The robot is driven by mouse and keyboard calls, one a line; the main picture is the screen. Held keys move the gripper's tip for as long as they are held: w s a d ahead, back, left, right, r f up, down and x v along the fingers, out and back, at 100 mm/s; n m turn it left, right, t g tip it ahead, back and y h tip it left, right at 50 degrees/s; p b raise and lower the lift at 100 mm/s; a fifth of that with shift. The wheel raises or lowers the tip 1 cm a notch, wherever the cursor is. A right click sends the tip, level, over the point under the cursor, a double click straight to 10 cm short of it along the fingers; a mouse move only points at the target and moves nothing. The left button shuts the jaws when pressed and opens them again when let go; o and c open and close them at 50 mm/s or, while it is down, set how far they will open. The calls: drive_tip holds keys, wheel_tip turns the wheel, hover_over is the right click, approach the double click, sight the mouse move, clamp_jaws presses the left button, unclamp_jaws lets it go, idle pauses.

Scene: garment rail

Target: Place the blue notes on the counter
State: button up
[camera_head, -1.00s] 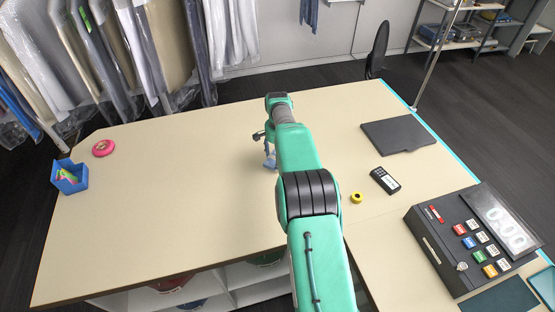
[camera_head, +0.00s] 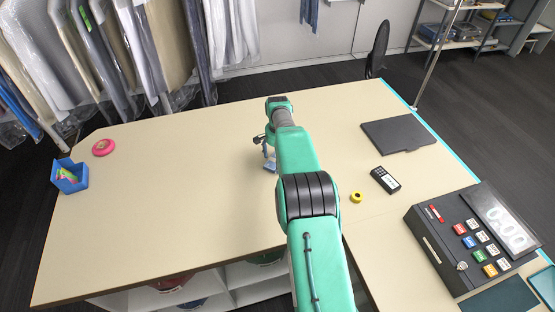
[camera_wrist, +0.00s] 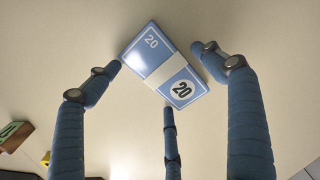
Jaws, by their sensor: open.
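The blue notes (camera_wrist: 181,91), a banded bundle marked 20, appear to lie flat on the pale counter (camera_head: 150,215). In the wrist view they sit among the tips of my gripper's blue fingers (camera_wrist: 160,72). The fingers are spread, one at the left, one at the right and one below. I see no finger clearly pressing on the bundle. In the head view my gripper (camera_head: 267,150) is low over the middle of the counter, and my arm hides much of it. A small blue patch shows beneath it there, and I cannot separate notes from fingers.
A cash register (camera_head: 470,238) stands at the right, with a card terminal (camera_head: 385,180), yellow tape roll (camera_head: 356,197) and dark folder (camera_head: 400,135) near it. A blue box (camera_head: 70,180) and pink disc (camera_head: 103,147) are at the far left. The counter's left-middle is clear.

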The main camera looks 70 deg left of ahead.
drive_tip(key=shift+r, duration=0.1)
wheel_tip(320, 180, up, 12)
idle(0.8)
idle(0.5)
idle(0.4)
